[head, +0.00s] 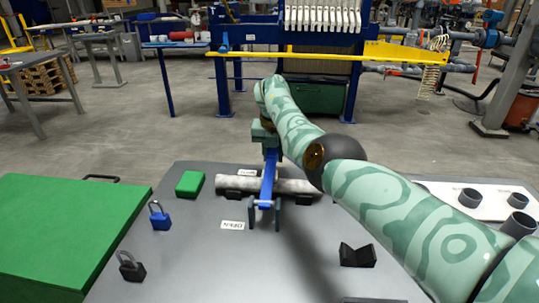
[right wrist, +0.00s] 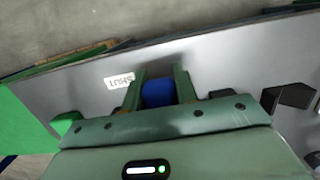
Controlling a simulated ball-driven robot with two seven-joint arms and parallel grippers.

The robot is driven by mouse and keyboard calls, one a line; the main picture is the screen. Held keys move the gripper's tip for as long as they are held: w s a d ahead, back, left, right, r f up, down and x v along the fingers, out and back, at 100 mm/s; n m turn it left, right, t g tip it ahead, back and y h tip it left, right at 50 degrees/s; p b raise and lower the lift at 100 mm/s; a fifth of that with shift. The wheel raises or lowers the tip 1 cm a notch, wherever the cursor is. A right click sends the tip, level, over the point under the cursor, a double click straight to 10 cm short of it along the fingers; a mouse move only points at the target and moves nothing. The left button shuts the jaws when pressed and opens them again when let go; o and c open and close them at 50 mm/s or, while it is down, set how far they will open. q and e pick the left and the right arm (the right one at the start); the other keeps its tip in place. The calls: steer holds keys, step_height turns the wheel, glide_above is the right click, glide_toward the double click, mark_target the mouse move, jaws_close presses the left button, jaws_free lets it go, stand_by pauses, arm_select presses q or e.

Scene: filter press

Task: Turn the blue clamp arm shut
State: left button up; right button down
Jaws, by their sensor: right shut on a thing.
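The blue clamp arm (head: 267,180) runs from a dark hinge bracket (head: 265,212) on the grey table to my right gripper (head: 270,147) at its far end. It passes over the grey pipe (head: 292,185), which lies in dark cradles; I cannot tell whether it touches the pipe. In the right wrist view, the fingers of my right gripper (right wrist: 162,82) are on both sides of the blue clamp arm (right wrist: 157,94). A label (right wrist: 119,80) reading SHUT lies beside it in that view. My left gripper is out of view.
On the grey table are a green block (head: 189,184), a blue padlock (head: 160,218), a black padlock (head: 132,268) and a black V-block (head: 357,256). A white tray (head: 450,205) with grey cups stands right. A green surface (head: 60,230) is left. My right arm crosses the table's right side.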

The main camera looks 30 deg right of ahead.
steer(key=shift+f+g+b, duration=0.3)
steer(key=shift+f+b, duration=0.25)
steer(key=shift+f, duration=0.15)
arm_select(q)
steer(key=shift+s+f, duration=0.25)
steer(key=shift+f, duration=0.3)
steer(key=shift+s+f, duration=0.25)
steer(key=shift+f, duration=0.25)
arm_select(e)
steer(key=shift+s, duration=0.1)
steer(key=c, duration=1.1)
jaws_free()
steer(key=shift+f, duration=0.1)
steer(key=shift+r, duration=0.2)
